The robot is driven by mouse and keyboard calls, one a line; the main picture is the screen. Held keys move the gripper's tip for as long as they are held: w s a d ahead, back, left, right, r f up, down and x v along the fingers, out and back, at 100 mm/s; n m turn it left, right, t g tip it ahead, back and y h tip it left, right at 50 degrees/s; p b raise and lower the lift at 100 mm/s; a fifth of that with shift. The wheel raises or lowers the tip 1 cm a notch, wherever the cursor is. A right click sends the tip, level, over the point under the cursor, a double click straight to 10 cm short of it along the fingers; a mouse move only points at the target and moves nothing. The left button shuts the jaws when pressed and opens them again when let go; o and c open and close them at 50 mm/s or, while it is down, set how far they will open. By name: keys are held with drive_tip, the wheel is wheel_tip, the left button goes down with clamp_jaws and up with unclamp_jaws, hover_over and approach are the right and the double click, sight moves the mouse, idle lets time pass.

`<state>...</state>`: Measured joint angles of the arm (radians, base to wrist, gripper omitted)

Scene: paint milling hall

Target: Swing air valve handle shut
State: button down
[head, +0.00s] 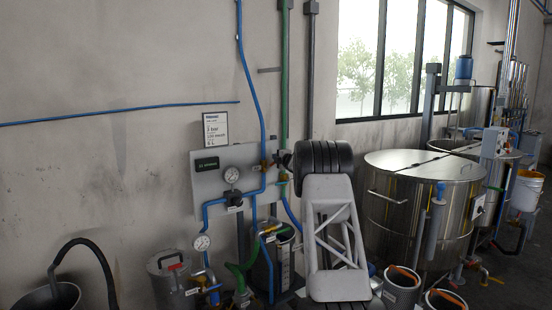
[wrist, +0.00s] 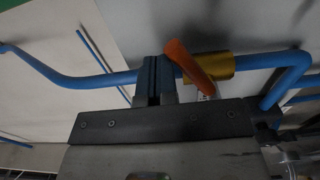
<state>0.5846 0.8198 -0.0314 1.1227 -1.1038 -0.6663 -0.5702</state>
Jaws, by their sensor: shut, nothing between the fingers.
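In the wrist view the air valve is a brass body (wrist: 212,66) on a blue pipe (wrist: 115,80). Its orange handle (wrist: 187,64) lies aslant across the pipe, from upper left to lower right. My gripper (wrist: 156,72) is shut and empty. Its fingertips are over the pipe, just left of the handle; I cannot tell whether they touch it. In the head view my gripper (head: 283,159) is a small dark shape by the right edge of the grey wall panel (head: 212,184), largely hidden by my arm. The handle cannot be made out there.
The panel carries a pressure gauge (head: 232,174) and blue pipes. A second gauge (head: 201,243) hangs lower down. A lidded metal pot (head: 170,279) stands below left, and a large steel tank (head: 415,215) stands to the right. The wall left of the panel is mostly clear.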

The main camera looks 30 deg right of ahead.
drive_tip(key=shift+d+f, duration=0.1)
drive_tip(key=shift+d+f, duration=0.5)
drive_tip(key=shift+f, duration=0.15)
idle(0.4)
drive_tip(key=shift+d+f, duration=0.45)
drive_tip(key=shift+f, duration=0.35)
